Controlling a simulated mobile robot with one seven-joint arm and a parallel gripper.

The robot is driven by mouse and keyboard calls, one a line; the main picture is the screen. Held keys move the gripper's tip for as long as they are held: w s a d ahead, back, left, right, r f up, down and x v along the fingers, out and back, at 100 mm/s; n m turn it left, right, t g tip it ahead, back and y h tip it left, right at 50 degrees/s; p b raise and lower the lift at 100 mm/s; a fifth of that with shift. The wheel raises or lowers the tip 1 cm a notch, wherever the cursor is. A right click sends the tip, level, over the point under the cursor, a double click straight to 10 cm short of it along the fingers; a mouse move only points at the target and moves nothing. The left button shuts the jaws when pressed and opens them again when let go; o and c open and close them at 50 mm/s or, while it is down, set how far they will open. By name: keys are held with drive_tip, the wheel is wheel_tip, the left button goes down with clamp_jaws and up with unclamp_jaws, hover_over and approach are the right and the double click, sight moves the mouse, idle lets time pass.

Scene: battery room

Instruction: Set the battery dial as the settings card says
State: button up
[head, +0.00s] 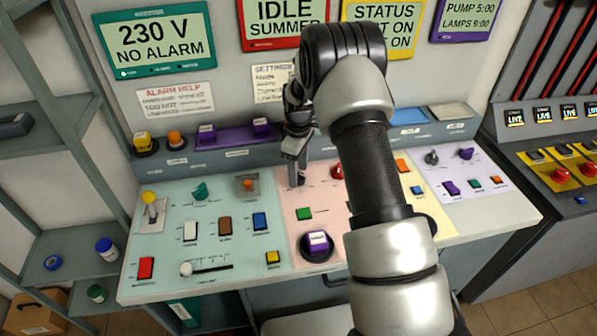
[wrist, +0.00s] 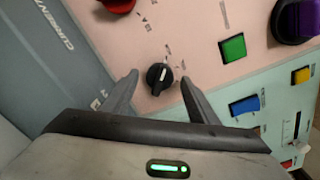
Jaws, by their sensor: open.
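A small black dial with a white pointer line (wrist: 160,77) sits on the pink panel. In the wrist view it lies between my two fingertips, with gaps on both sides. Small marks surround it, too small to read. In the head view my gripper (head: 296,177) hangs over the back left of the pink panel and mostly hides this dial. My gripper also shows in the wrist view (wrist: 158,83), open and empty. The settings card (head: 268,76) is on the back wall; my arm covers its right part and its lines are too small to read.
A red knob (wrist: 118,4) is close by the dial, and a green button (wrist: 232,48) and purple knob (wrist: 300,20) lie farther off. The teal panel (head: 172,228) holds several switches and a yellow-topped lever (head: 149,200). A raised ledge (head: 212,160) runs behind the panels.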

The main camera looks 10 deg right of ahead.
drive_tip(key=shift+f, duration=0.55)
drive_tip(key=c, duration=1)
